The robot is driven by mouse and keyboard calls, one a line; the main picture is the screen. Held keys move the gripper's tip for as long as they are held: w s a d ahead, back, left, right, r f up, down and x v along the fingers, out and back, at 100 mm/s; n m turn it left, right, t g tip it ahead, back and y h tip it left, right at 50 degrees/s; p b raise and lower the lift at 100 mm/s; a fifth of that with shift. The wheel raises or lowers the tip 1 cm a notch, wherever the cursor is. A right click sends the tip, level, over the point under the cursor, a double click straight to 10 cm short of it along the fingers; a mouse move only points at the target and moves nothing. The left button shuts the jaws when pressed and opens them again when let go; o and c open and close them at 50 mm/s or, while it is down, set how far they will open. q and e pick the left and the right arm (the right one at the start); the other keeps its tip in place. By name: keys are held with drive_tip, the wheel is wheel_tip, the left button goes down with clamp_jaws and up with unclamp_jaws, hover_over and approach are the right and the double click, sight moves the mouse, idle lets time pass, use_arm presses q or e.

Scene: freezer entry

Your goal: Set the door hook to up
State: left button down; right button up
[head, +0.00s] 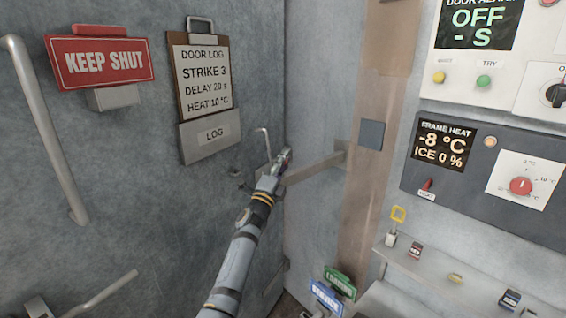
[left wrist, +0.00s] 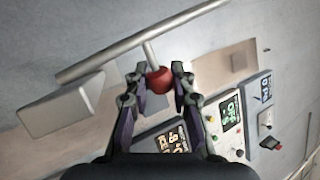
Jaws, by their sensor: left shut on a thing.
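The door hook (head: 315,168) shows in the head view as a pale bar running almost level from the door edge to the frame at the right. In the left wrist view the hook's rod (left wrist: 110,55) crosses the top, and a short stem ends in a red knob (left wrist: 158,79). My left gripper (head: 284,158) is at the bar's door end. In the left wrist view its fingers (left wrist: 159,92) stand on both sides of the red knob, shut on it. The gripper hides part of the hook's door end in the head view. My right gripper is not in view.
A thin bent rod (head: 265,140) stands on the door just behind my left gripper. The door carries a red KEEP SHUT sign (head: 100,62) and a door log board (head: 203,85). Control panels (head: 485,190) and a shelf (head: 440,270) with small items are at the right.

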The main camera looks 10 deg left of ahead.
use_arm(q)
drive_tip(key=c, duration=1.3)
unclamp_jaws()
drive_tip(key=shift+f, duration=0.3)
drive_tip(key=shift+c, duration=0.2)
drive_tip(key=shift+o, duration=1.2)
drive_tip(key=shift+d+r, duration=0.1)
drive_tip(key=shift+r, duration=0.05)
drive_tip(key=v, duration=1.2)
